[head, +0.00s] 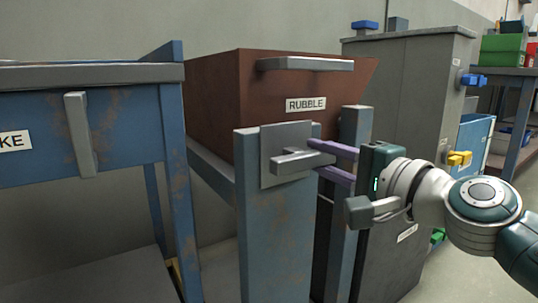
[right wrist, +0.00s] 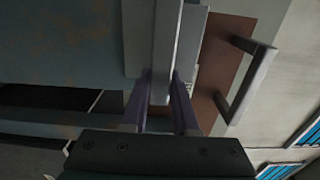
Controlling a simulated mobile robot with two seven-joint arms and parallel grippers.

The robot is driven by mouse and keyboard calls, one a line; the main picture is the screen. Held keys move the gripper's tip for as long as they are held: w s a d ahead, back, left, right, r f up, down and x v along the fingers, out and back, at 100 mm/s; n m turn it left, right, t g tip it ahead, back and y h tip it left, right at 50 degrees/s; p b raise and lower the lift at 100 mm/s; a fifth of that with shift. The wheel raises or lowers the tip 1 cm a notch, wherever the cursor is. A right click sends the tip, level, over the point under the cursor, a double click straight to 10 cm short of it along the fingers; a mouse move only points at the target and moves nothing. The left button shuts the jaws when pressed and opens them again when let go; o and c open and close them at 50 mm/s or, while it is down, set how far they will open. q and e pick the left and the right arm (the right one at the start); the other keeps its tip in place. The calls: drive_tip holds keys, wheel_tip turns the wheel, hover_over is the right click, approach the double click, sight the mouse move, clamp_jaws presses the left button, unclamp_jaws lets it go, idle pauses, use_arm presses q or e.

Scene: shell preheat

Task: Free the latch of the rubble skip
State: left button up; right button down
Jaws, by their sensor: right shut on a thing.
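The rubble skip (head: 215,95) is a rusty brown bin with a RUBBLE label and a grey bar handle (head: 305,64) along its top. It sits in a worn blue-grey stand. The latch (head: 290,162) is a grey bar on a square plate on the stand's front post. My right gripper (head: 318,160) reaches in from the right with its purple fingers on either side of the latch bar's end, shut on it. In the right wrist view the latch bar (right wrist: 164,45) runs between the two fingers (right wrist: 160,90). The bar's inner mount is hidden. My left gripper is not in view.
A blue bench (head: 85,120) with a grey handle and a partly cut-off label stands at left. A tall grey cabinet (head: 410,110) stands behind my right arm. Shelving with a green bin (head: 502,50) is at far right.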

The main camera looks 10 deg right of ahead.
drive_tip(key=c, duration=0.7)
unclamp_jaws()
drive_tip(key=shift+s+d, duration=0.2)
drive_tip(key=shift+s, duration=0.3)
drive_tip(key=p+v, duration=0.1)
drive_tip(key=v, duration=0.8)
drive_tip(key=shift+a, duration=0.1)
